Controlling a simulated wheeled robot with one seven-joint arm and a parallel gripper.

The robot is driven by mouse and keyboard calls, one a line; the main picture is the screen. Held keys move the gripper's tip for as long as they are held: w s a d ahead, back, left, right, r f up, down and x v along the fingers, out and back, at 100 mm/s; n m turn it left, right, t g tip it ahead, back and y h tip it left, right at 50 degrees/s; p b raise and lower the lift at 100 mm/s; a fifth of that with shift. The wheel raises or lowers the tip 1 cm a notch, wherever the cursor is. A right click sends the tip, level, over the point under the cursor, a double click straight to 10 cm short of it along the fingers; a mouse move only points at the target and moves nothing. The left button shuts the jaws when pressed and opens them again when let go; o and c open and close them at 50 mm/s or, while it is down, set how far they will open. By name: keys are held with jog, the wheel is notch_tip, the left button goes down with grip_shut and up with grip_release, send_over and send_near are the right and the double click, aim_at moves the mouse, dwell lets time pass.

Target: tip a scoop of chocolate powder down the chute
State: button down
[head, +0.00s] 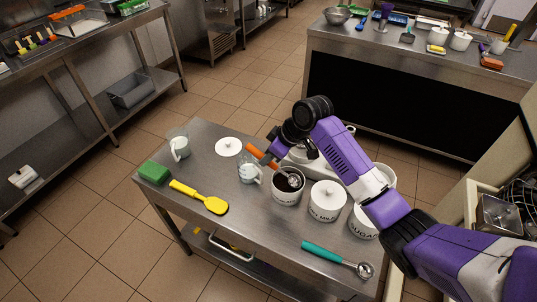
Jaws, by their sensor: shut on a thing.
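My gripper (268,157) is shut on the orange handle of a scoop (260,155). The scoop slants down to the right, and its round metal bowl (293,181) is at the mouth of an open white canister (287,198). Dark brown powder shows inside the canister. I cannot tell how much powder is in the bowl. A white lid (228,147) lies on the steel table (255,235) to the left. I cannot make out a chute in this view.
Lidded canisters, one labelled sugar (362,224) and one beside it (326,204), stand right of the open one. Clear jugs (250,173) (179,147), a yellow spatula (203,199), a green sponge (154,172) and a teal-handled scoop (335,258) are on the table. Its front middle is clear.

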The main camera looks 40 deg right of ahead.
jog(key=shift+w+a+r+p, duration=0.1)
jog(key=shift+w+r+p, duration=0.05)
jog(key=shift+r+p, duration=1.65)
jog(key=shift+w+a+r+g+h, duration=0.2)
jog(key=shift+w+r+g+h, duration=0.1)
jog(key=shift+w+g, duration=0.4)
jog(key=shift+w+a+g+h, duration=0.15)
jog(key=shift+w+g+h, duration=0.25)
jog(key=shift+g, duration=0.8)
